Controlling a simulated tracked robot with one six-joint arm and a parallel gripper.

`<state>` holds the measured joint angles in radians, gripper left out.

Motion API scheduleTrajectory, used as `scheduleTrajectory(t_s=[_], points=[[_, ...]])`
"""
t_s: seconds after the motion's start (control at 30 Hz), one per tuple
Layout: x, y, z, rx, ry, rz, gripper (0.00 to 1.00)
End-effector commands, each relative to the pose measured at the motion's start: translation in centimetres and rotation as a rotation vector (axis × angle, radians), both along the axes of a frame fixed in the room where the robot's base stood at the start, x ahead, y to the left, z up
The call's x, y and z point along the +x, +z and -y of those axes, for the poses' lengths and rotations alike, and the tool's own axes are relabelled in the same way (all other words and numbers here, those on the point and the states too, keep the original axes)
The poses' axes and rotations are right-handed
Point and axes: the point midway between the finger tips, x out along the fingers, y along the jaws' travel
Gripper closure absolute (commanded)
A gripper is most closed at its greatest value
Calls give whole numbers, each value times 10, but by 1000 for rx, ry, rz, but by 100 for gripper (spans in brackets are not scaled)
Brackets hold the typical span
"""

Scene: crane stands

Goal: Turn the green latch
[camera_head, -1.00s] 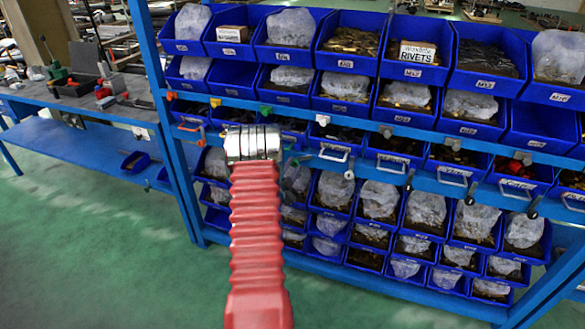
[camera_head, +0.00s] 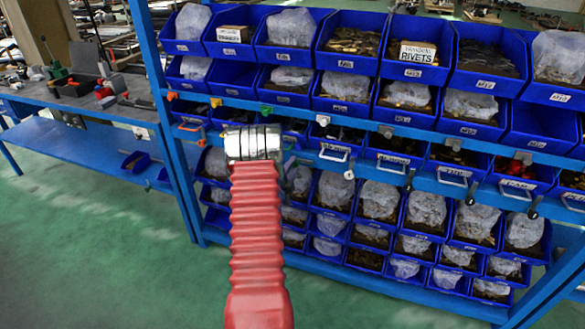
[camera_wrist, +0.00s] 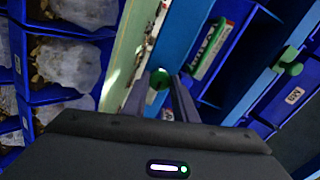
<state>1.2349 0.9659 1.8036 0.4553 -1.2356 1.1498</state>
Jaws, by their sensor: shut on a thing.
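In the wrist view a green latch (camera_wrist: 160,78) shows between the two dark finger ends of my gripper (camera_wrist: 160,92), which is shut on it. Its shape is mostly hidden by the fingers. A second green latch (camera_wrist: 288,62) sits clear of the gripper on a blue rail to the right; a green latch also shows on the upper rail in the head view (camera_head: 265,109). In the head view my red arm reaches to the lower blue rail, and its wrist hides the fingers and most of the held latch.
A blue rack holds rows of blue bins (camera_head: 345,90) with bagged parts. Orange, white and black latches line its rails, and drawers with pale handles (camera_head: 334,152) are close right of my wrist. A workbench (camera_head: 80,100) stands at left. The green floor at front left is clear.

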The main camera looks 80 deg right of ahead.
Motion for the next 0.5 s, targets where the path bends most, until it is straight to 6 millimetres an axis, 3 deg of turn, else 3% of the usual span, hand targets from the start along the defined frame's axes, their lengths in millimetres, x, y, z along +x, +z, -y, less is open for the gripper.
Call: scheduleTrajectory(t_s=[0.13, 0.17, 0.4, 0.5], points=[[-3, -4, -2, 9, -5, -1, 97], [-3, -4, -2, 9, -5, -2, 73], [-2, -3, -1, 5, -3, -1, 56], [-2, -2, -1, 4, -3, -2, 56]])
